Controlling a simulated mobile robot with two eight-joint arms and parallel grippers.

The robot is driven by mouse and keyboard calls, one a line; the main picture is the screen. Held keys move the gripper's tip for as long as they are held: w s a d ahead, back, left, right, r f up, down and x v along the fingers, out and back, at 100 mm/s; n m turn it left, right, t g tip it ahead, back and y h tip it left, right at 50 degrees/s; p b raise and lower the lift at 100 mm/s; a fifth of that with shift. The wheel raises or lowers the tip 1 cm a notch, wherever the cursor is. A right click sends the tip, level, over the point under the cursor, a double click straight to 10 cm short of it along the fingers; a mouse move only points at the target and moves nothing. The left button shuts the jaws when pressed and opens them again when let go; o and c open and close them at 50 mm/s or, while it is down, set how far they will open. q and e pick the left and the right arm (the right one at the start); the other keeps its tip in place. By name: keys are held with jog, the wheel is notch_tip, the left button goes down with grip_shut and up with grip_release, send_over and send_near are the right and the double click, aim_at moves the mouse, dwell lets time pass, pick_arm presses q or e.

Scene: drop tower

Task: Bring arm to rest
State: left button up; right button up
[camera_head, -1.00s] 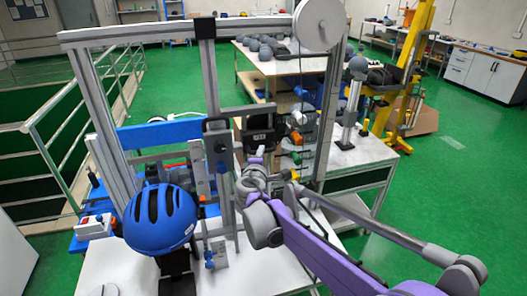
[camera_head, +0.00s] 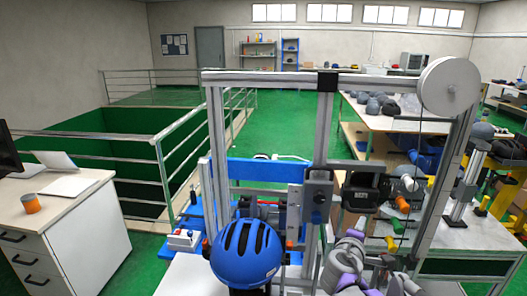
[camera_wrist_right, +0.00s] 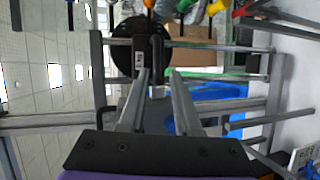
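My right arm (camera_head: 348,268), purple and grey, comes in at the bottom of the head view, right of the helmet and in front of the drop tower's frame. In the right wrist view, the two grey fingers of my right gripper (camera_wrist_right: 161,76) stand apart with nothing held between them. A round black part (camera_wrist_right: 137,52) of the rig shows beyond the fingertips. My left arm and gripper are in no view.
The drop tower's frame (camera_head: 325,120) carries a white pulley wheel (camera_head: 449,87). A blue helmet (camera_head: 246,253) sits at its front left. A desk (camera_head: 85,240) stands left, railings (camera_head: 160,170) behind it. A table with several helmets (camera_head: 400,124) is behind the tower.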

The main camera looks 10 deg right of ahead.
jog(key=s+a+f+m+g+y, duration=0.2)
jog(key=s+a+f, duration=0.3)
jog(key=s, duration=0.4)
jog(key=s+a+f+m+g+y, duration=0.2)
jog(key=s+a+f+m+y, duration=0.2)
jog(key=s+f, duration=0.3)
jog(key=s+a+f+m+g+y, duration=0.2)
jog(key=s+f, duration=0.5)
jog(key=s, duration=0.5)
jog(key=a+m+y, duration=0.1)
jog(key=a+m, duration=0.1)
jog(key=a, duration=0.1)
jog(key=shift+a+m+g, duration=0.3)
jog(key=shift+a, duration=0.05)
jog(key=shift+d, duration=0.1)
